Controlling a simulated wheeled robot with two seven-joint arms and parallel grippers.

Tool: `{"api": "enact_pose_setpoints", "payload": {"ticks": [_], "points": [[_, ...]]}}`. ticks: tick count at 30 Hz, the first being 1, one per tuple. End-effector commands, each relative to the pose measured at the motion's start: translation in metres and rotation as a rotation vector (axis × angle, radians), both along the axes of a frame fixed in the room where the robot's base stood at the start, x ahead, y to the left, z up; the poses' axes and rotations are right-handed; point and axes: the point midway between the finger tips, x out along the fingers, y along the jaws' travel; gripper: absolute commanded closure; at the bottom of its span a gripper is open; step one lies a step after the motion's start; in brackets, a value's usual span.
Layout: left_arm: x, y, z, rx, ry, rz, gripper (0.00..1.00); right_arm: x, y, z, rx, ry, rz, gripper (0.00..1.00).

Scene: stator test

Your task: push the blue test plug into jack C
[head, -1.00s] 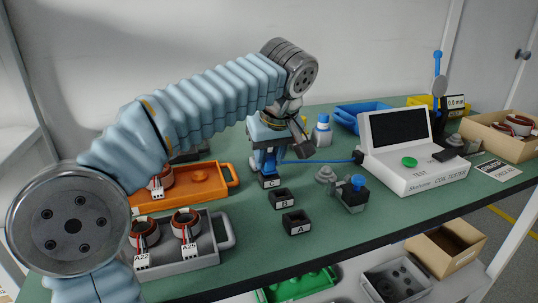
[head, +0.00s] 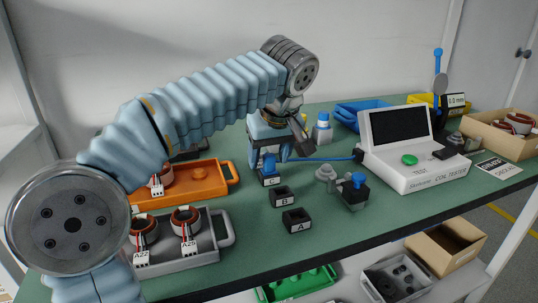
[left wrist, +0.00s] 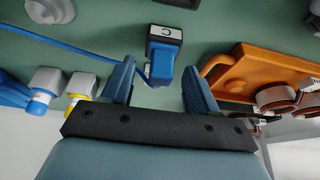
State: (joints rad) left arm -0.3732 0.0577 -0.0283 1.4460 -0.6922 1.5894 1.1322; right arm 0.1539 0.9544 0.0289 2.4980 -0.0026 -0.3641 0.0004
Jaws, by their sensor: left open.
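The blue test plug (head: 268,164) stands upright at jack C (head: 270,181), a small black block with a white C label. In the left wrist view the plug (left wrist: 162,72) meets the top of jack C (left wrist: 165,36) and appears seated in it; the exact depth cannot be told. My left gripper (head: 268,153) is open above jack C, its blue fingers on either side of the plug with gaps, as the left wrist view also shows (left wrist: 158,82). A blue cable (head: 325,159) runs from the plug to the coil tester (head: 408,165). My right gripper is not in view.
Jacks B (head: 284,196) and A (head: 297,220) sit in front of jack C. An orange tray (head: 205,190) and a grey tray (head: 205,255) with coils lie left. A black block with a blue knob (head: 357,190) stands right. Green tabletop is clear near the front edge.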

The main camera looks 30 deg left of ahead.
Motion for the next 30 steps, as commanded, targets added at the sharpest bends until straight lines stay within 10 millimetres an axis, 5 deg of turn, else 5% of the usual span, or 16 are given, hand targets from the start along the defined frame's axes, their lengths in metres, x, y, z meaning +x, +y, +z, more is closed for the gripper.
{"api": "enact_pose_setpoints", "payload": {"ticks": [16, 30], "points": [[-0.028, -0.034, 0.109, -0.002, -0.002, -0.002, 0.41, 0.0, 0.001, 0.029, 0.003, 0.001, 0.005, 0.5], [-0.033, -0.039, 0.124, 0.0, 0.0, -0.001, 0.41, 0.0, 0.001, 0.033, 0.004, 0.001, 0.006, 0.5]]}}
